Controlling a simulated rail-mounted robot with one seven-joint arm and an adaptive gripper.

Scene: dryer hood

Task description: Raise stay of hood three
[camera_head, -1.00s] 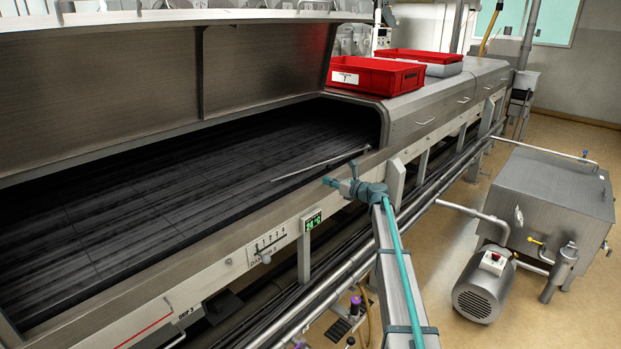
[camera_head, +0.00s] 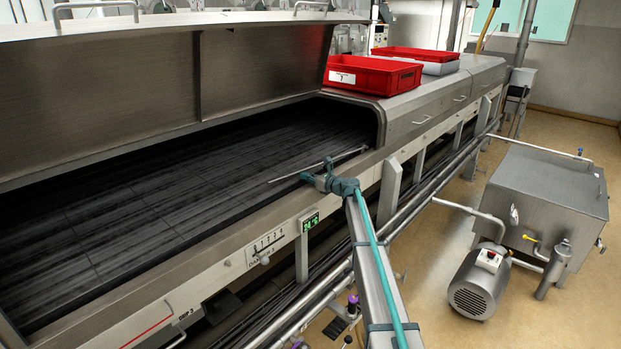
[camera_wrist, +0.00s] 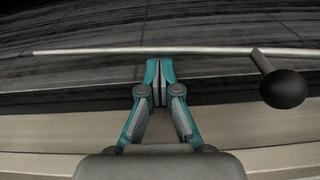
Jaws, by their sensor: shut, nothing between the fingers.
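The stay (camera_head: 290,175) is a thin pale metal rod lying low over the dark bed of the open dryer, near its front rim. It also shows in the wrist view (camera_wrist: 95,51), running across the picture just beyond my fingertips. A black ball knob (camera_wrist: 283,89) on a short stem joins the rod at the right. My teal gripper (camera_head: 303,177) is over the front rim beside the rod. In the wrist view my gripper (camera_wrist: 158,68) is shut and empty, its tips close to the rod; I cannot tell whether they touch. The hood (camera_head: 100,85) stands raised behind the bed.
The dryer's front rim (camera_head: 150,247) runs below my gripper, with a damper scale (camera_head: 266,244) and a green display (camera_head: 311,221). Red crates (camera_head: 372,77) stand on closed hoods at the right. A motor (camera_head: 478,284) and steel tank (camera_head: 550,190) stand on the floor.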

